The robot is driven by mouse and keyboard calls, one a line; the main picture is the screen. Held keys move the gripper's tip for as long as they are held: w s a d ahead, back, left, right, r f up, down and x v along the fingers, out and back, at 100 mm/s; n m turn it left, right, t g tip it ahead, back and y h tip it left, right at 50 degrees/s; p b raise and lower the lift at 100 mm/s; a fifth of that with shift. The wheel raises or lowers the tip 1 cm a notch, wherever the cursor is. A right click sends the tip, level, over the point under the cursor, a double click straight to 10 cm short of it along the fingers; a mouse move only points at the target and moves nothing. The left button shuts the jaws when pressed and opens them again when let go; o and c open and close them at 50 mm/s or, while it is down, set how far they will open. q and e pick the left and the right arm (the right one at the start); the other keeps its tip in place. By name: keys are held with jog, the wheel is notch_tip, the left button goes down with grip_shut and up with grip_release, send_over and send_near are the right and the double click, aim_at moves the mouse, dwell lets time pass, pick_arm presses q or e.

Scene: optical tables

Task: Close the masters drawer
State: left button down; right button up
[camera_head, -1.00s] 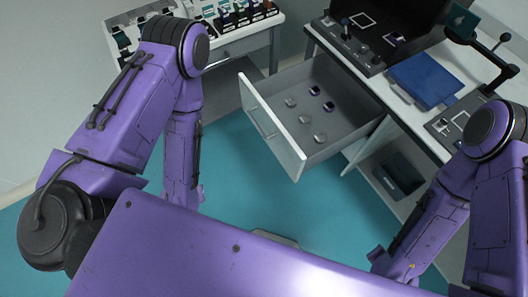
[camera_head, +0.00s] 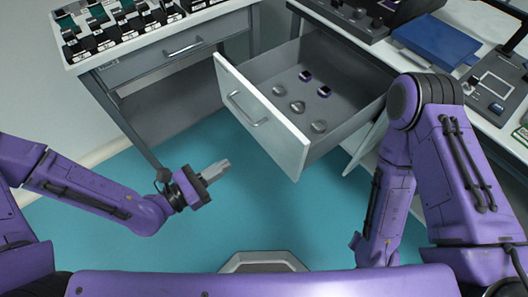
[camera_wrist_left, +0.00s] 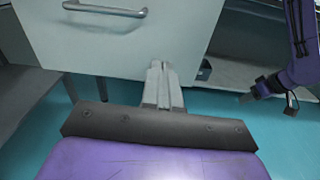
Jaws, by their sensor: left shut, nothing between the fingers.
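The open drawer (camera_head: 262,131) sticks out from the right-hand table, with a white front and a grey bar handle (camera_head: 246,109). Several small round pieces lie inside, such as a silver one (camera_head: 319,127). My left gripper (camera_head: 222,166) is shut and empty, in front of the drawer front and to its left, apart from it in the head view. In the left wrist view the white front (camera_wrist_left: 130,45) and its handle (camera_wrist_left: 105,9) show beyond the fingers (camera_wrist_left: 157,70). My right arm is folded at the right; its fingers are hidden in the head view.
A second table (camera_head: 120,65) stands at the left with a closed drawer (camera_head: 175,48) and rows of small devices on top. The right table carries a blue box (camera_head: 436,42) and instruments. The teal floor (camera_head: 230,215) before the drawer is clear.

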aim_at(275, 133)
pick_arm(q)
jog(key=shift+h, duration=0.3)
jog(key=x, duration=1.3)
jog(key=shift+s+r, duration=0.1)
jog(key=shift+r, duration=0.25)
jog(key=shift+w+d, duration=0.4)
jog(key=shift+d, duration=0.15)
